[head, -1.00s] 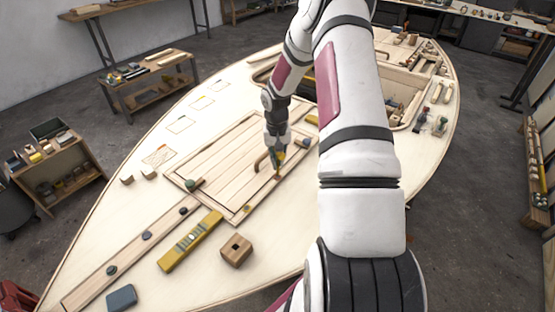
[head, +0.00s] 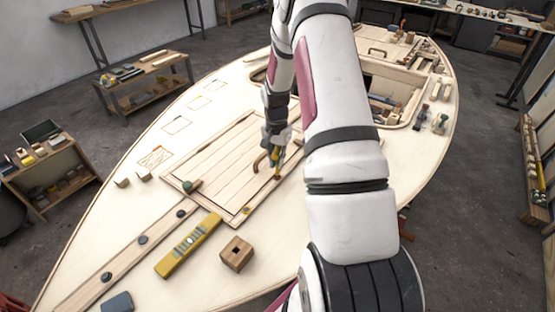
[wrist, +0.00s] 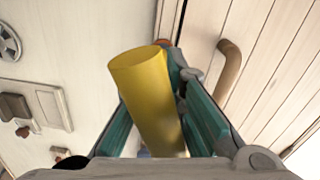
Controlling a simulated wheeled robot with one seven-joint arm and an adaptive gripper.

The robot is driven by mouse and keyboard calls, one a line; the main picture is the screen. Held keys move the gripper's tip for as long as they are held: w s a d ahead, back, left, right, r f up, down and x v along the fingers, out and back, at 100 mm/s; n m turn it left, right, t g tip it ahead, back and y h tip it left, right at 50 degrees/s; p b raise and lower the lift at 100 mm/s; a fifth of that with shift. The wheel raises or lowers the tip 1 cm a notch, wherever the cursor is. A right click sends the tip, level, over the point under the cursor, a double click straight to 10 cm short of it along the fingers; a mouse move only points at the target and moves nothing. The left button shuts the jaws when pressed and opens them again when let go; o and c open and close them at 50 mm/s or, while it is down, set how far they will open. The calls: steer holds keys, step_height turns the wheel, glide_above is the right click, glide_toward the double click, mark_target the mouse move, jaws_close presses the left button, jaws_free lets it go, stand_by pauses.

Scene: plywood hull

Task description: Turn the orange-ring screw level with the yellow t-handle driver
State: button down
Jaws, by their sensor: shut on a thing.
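My gripper (head: 275,158) is over the right edge of the planked hatch panel (head: 215,165), pointing down. In the wrist view its teal fingers are shut on a yellow cylinder (wrist: 147,95), the yellow t-handle driver, which lies between them and tilts in the picture. The driver's lower end is hidden in the wrist view. A small orange-red spot (wrist: 163,42) shows just behind the handle's top; it may be the orange ring, but the screw itself is mostly hidden. Whether the driver's tip touches the screw, I cannot tell.
A curved wooden handle (wrist: 230,65) stands on the panel close to my gripper. A yellow level (head: 188,245) and a wooden block with a square hole (head: 236,254) lie nearer on the deck. Small dark knobs line the strip at left. An open cockpit (head: 390,100) lies beyond my arm.

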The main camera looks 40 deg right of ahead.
steer(key=shift+f, duration=0.25)
steer(key=shift+f, duration=0.35)
stand_by(0.3)
steer(key=n, duration=0.3)
steer(key=shift+s, duration=0.1)
steer(key=shift+n+p, duration=0.35)
steer(key=shift+n, duration=0.75)
steer(key=shift+r+n+p, duration=0.1)
steer(key=shift+n+p, duration=0.25)
steer(key=shift+n, duration=2.05)
